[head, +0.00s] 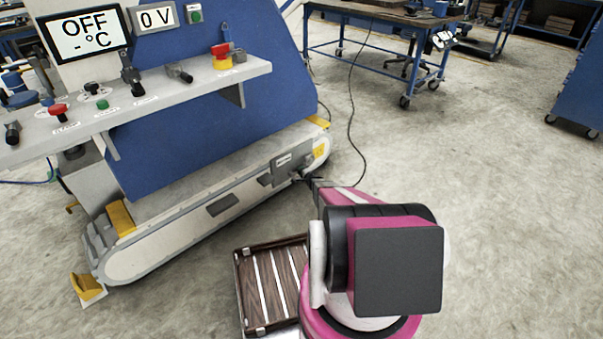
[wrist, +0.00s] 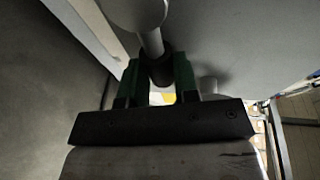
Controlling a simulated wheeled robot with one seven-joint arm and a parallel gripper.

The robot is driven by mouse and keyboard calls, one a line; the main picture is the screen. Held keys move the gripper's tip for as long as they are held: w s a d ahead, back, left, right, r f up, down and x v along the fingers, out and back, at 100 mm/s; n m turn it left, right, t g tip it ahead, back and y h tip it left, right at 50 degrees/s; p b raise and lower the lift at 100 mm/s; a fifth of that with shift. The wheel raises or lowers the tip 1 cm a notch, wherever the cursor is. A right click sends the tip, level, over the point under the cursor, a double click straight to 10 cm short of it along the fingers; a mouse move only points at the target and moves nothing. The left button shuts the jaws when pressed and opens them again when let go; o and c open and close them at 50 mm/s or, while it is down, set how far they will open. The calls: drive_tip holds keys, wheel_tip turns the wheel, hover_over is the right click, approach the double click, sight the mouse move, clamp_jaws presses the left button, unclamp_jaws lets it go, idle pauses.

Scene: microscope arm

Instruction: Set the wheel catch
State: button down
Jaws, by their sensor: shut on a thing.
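The wheel catch appears to be the small grey lever with a dark knob (wrist: 161,68) low on the machine's base. In the wrist view, its pale rod (wrist: 152,42) runs up from the knob toward a rounded light part. My gripper (wrist: 158,76) is shut on the knob, with one green finger on each side. In the head view, my gripper (head: 307,178) is small and reaches the right end of the machine's base, beside a grey plate with a label (head: 285,165). The contact is partly hidden there by my own arm.
The blue machine (head: 250,70) carries a shelf with knobs and buttons (head: 135,100) and a display reading OFF (head: 84,35). A slatted wooden crate (head: 262,290) stands left of my arm. A black cable (head: 351,110) lies on the floor. Open floor (head: 490,190) is to the right.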

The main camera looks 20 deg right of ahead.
drive_tip(key=c, duration=0.9)
unclamp_jaws()
drive_tip(key=shift+o, duration=0.2)
drive_tip(key=shift+s, duration=0.1)
drive_tip(key=v, duration=1)
drive_tip(key=shift+s, duration=0.3)
drive_tip(key=shift+d, duration=0.1)
